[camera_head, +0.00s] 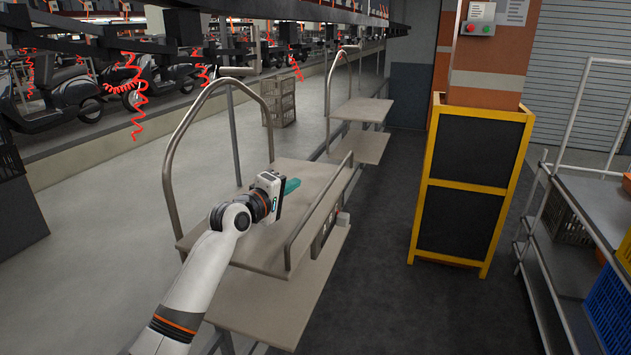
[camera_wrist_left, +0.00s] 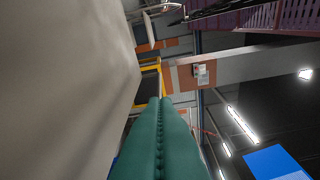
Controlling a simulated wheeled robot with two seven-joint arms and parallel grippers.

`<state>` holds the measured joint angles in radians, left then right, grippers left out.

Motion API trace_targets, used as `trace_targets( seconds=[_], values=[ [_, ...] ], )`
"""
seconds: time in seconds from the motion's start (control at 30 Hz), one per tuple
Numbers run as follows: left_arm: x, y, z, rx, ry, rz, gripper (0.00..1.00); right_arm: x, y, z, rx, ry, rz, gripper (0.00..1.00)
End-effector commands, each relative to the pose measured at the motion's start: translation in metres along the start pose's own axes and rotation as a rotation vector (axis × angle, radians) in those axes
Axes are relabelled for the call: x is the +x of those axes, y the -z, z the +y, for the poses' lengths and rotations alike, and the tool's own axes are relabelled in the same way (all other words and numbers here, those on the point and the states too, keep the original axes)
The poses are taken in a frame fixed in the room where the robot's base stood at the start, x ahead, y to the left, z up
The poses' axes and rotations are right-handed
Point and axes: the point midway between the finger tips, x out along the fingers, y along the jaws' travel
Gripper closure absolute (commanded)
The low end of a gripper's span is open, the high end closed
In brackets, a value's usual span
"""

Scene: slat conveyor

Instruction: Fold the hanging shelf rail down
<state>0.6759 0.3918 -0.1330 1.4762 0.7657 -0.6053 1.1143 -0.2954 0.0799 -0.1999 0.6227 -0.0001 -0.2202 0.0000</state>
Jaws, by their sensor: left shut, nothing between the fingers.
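A trolley with a beige top shelf (camera_head: 265,245) stands in the middle of the head view. The shelf rail (camera_head: 318,212) is a thin brown bar along the right edge of this shelf, and it stands up above the board. My left gripper (camera_head: 291,186) has green fingers and is over the top shelf, to the left of the rail and apart from it. In the left wrist view its fingers (camera_wrist_left: 164,103) are shut together with nothing between them. A flat beige surface (camera_wrist_left: 65,90) fills the left of that view. My right gripper is not in view.
A tall bent tube handle (camera_head: 168,150) rises from the trolley's left side. A second trolley (camera_head: 362,110) stands behind. A yellow-framed black board (camera_head: 458,200) and a metal rack (camera_head: 590,205) are on the right. Dark floor between the trolley and board is clear.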

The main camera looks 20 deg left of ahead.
Motion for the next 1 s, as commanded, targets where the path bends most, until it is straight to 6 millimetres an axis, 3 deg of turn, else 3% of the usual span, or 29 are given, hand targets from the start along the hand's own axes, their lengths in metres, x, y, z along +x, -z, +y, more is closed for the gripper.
trace_targets(
  seconds=[0.27,0.53,1.0],
  values=[
    [0.041,0.004,-0.003,-0.001,-0.003,0.002,1.0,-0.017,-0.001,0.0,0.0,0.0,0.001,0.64],
    [0.046,0.035,-0.002,-0.001,-0.001,0.001,1.0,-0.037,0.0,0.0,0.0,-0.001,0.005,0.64],
    [0.048,0.039,0.001,0.002,-0.001,0.0,1.0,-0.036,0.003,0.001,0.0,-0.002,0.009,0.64]
  ],
)
